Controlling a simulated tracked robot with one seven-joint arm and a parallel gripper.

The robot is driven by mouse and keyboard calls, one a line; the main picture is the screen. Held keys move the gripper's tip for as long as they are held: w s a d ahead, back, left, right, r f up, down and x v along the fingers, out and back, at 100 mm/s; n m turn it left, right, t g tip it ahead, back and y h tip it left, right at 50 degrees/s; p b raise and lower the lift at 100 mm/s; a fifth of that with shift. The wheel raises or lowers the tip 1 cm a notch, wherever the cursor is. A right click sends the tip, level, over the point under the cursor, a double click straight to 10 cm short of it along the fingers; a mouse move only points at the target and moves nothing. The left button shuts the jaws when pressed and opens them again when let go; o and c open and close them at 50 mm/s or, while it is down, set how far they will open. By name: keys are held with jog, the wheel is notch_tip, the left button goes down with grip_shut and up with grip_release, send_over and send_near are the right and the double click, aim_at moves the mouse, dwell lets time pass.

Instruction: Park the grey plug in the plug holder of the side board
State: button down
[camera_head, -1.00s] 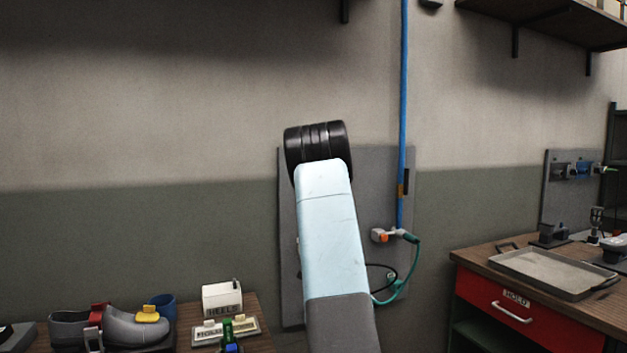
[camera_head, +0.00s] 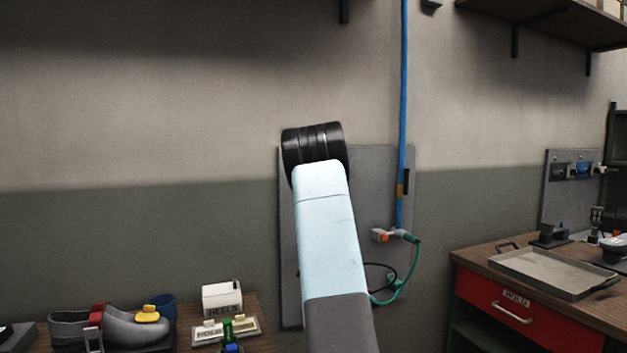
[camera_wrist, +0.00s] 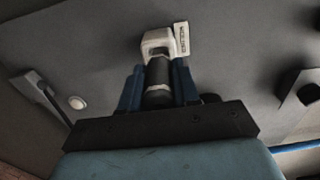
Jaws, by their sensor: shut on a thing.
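In the wrist view, my gripper (camera_wrist: 157,84) has its blue fingers closed on both sides of the dark grey plug (camera_wrist: 158,74). A pale bracket, which looks like the plug holder (camera_wrist: 156,40), is at the plug's far end. I cannot tell whether the plug sits inside the bracket or just in front of it. A small pale label plate (camera_wrist: 182,39) is beside the bracket. In the head view, the grey side board (camera_head: 381,170) is on the wall behind my arm, which hides my gripper, the plug and the holder.
A blue pipe (camera_head: 402,100) runs down to a valve (camera_head: 382,235) with a teal hose (camera_head: 414,262) at the board's right. The wrist view shows a grey lever-like part (camera_wrist: 37,88) at left and a dark block (camera_wrist: 303,87) at right. A workbench with a metal tray (camera_head: 555,272) stands right.

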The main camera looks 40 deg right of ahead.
jog(key=shift+x, duration=1.1)
jog(key=c, duration=0.7)
grip_release()
jog(key=shift+c, duration=0.2)
jog(key=v, duration=1.4)
jog(key=shift+w+a, duration=0.1)
